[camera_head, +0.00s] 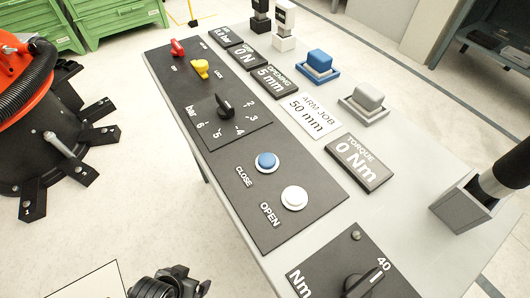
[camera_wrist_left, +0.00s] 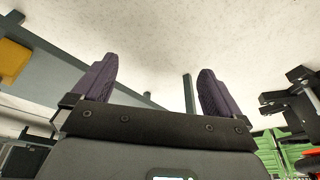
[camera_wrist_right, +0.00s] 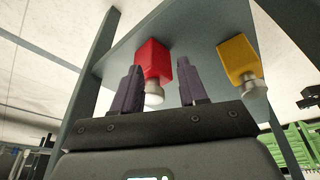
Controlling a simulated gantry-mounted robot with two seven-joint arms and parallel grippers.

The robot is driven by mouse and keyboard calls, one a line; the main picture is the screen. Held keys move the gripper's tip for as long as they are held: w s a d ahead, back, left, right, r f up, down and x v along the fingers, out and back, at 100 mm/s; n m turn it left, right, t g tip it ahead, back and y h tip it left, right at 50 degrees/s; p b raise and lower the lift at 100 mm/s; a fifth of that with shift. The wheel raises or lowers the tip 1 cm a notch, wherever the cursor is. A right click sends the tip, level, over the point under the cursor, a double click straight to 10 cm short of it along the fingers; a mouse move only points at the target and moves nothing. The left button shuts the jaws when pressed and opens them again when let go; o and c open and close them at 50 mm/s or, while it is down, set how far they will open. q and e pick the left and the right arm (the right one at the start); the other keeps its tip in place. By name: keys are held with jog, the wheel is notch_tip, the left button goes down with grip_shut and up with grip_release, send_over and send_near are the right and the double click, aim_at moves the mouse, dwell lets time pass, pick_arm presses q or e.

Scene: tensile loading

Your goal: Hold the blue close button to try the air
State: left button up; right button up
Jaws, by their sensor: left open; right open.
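The blue close button (camera_head: 266,160) sits on the dark sloping control panel, beside the label CLOSE, with the white open button (camera_head: 294,197) nearer the front. In the head view nothing touches either button. My right gripper (camera_wrist_right: 160,85) shows in the right wrist view, fingers apart; a red block (camera_wrist_right: 153,60) with a pale round end appears behind the gap. I cannot tell that any finger touches it. Neither gripper's fingers are identifiable in the head view.
The panel carries a bar knob (camera_head: 225,107), a red lever (camera_head: 177,48) and a yellow lever (camera_head: 200,68). Plates read 0 N (camera_head: 243,55), opening 5 mm (camera_head: 271,79) and torque 0 Nm (camera_head: 358,161). A black and orange machine (camera_head: 40,130) stands left on open floor.

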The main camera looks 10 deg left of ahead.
pick_arm(q)
jog(key=shift+d, duration=0.15)
jog(key=shift+c, duration=0.5)
grip_shut()
dwell(0.9)
